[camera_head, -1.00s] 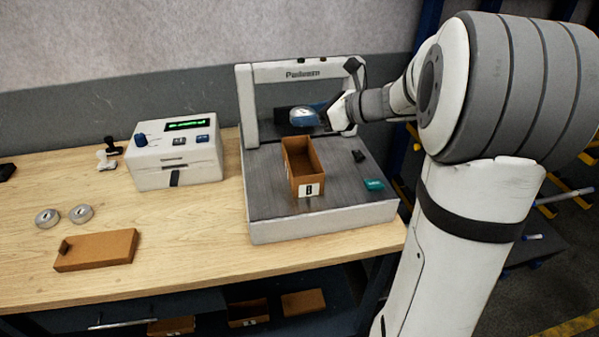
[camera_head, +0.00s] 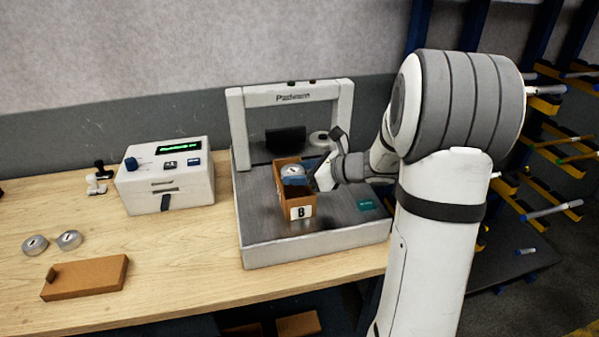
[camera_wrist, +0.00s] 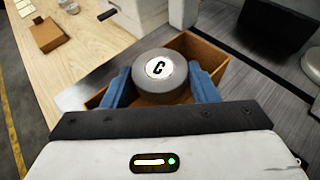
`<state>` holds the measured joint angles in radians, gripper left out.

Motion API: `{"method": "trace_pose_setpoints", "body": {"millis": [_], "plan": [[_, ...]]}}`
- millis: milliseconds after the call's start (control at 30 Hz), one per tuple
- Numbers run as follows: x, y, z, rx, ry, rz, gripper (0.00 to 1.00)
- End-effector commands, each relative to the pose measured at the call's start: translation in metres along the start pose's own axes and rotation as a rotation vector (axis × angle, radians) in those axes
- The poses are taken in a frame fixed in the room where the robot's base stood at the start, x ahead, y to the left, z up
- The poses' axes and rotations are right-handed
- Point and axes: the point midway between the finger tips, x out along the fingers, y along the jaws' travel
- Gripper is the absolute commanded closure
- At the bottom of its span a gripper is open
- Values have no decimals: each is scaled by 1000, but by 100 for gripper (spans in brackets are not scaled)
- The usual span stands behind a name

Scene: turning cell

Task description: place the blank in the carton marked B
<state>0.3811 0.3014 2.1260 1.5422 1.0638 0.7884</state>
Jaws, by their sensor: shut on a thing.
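The blank is a grey disc (camera_wrist: 161,76) with a white top marked with a black letter, which reads C in the wrist view. My gripper (camera_wrist: 162,88) is shut on it, with a blue finger on each side. The carton marked B (camera_head: 301,212) is an open brown box on the grey platform of the machine. The blank and fingertips are over the carton's opening, toward its back end in the head view. How far they are below the rim is hard to tell. The carton's inside is partly hidden by the gripper.
The machine's white frame (camera_head: 233,118) stands behind the carton. A teal block (camera_head: 366,203) lies on the platform to the right. A white control box (camera_head: 166,181), two grey discs (camera_head: 52,241) and a brown flat box (camera_head: 85,278) are on the wooden table at left.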

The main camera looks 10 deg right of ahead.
Motion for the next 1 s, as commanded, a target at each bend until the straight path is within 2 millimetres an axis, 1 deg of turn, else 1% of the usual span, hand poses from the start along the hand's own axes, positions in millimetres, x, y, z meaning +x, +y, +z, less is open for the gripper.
{"method": "trace_pose_setpoints", "body": {"millis": [167, 533, 667, 700, 767, 800, 1000], "plan": [[0, 0, 0, -1, -1, 0, 73], [5, 0, -11, -1, -1, 1, 73], [5, 1, -11, 1, 1, 2, 73], [6, 1, -12, 1, 2, 2, 43], [6, 1, -12, 2, 3, 3, 38], [6, 1, -12, 3, 3, 3, 38], [6, 1, -13, 4, 5, 3, 38]]}}
